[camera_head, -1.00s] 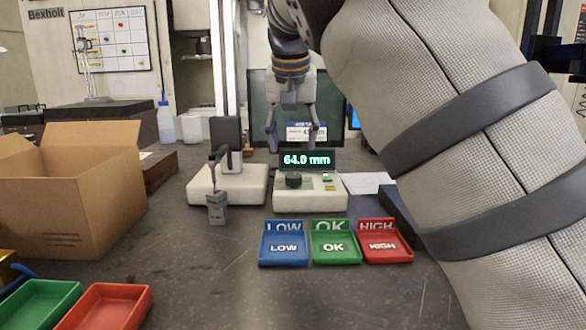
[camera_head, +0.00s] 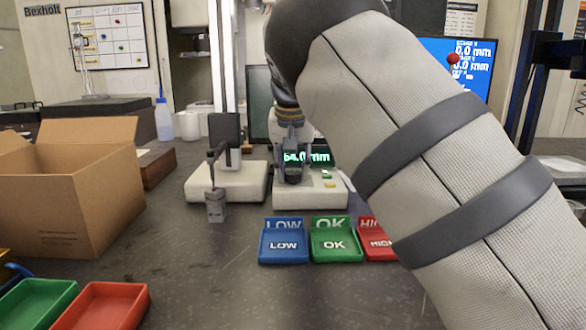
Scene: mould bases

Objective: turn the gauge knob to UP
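The gauge box (camera_head: 310,199) is a white unit on the bench in the middle of the head view. Its green display (camera_head: 320,157) is partly covered and shows what reads as 64.0 mm. My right gripper (camera_head: 292,172) points down over the left part of the box, right at the gauge knob. The knob is mostly hidden behind the fingers. The fingers look close together, but I cannot tell whether they grip the knob. No UP marking is legible. My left gripper is not in view.
A gauge stand (camera_head: 225,184) is left of the box, with a small grey block (camera_head: 215,207) at its front. Blue LOW (camera_head: 284,248), green OK (camera_head: 336,248) and partly covered red HIGH (camera_head: 376,248) trays lie in front. A cardboard box (camera_head: 70,190) stands left.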

